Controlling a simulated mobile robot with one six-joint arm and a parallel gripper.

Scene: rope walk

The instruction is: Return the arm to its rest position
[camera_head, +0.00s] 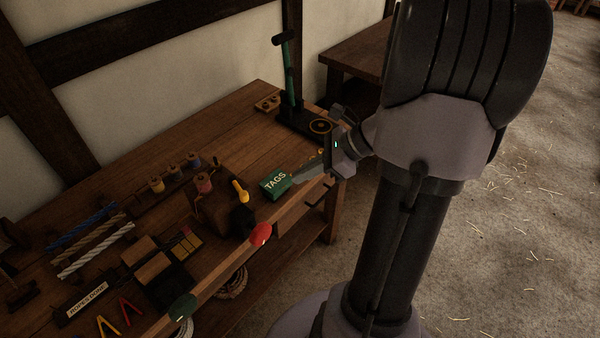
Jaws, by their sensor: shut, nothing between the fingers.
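My arm rises at the right of the head view, beside the bench. My gripper (338,160) is at the bench's right edge, small and dark, with a green light on it. It is shut and holds nothing. Its fingertips are hard to make out against the dark things behind. A green box marked TAGS (275,184) lies on the bench just left of it. A flat grey thing (308,174) lies between the box and my gripper; I cannot tell whether they touch.
The wooden bench (235,125) holds a green-handled press (289,75), spools (157,184), rope lengths (95,240) and a block with a red spool (213,205). A red knob (260,234) is on the front edge. A second table (350,55) stands behind. The floor at right (520,220) is clear but for straw.

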